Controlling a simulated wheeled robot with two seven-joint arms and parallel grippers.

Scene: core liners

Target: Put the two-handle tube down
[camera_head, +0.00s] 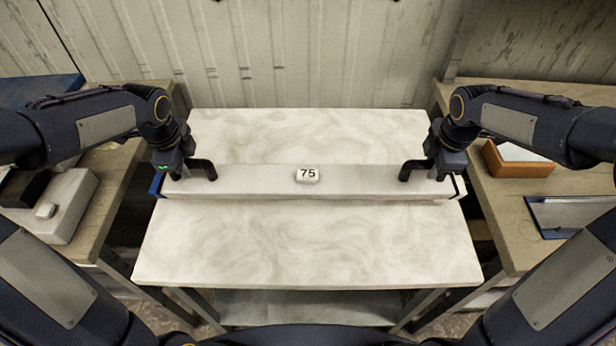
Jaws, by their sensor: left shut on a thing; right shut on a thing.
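A long pale tube (250,184) with a label "75" (307,175) lies level across the middle of the marble-topped table (300,245). It has a dark handle near each end and blue at its left end. My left gripper (190,168) is shut on the left handle (208,166). My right gripper (428,169) is shut on the right handle (406,168). The fingertips are partly hidden by the gripper bodies. I cannot tell for sure whether the tube's underside touches the table top or is slightly above it.
A wooden side table on the left holds a pale box (62,205) and a dark item. One on the right holds an orange-brown box (517,160) and a flat tray (575,215). The marble top is clear in front of and behind the tube. A panelled wall stands behind.

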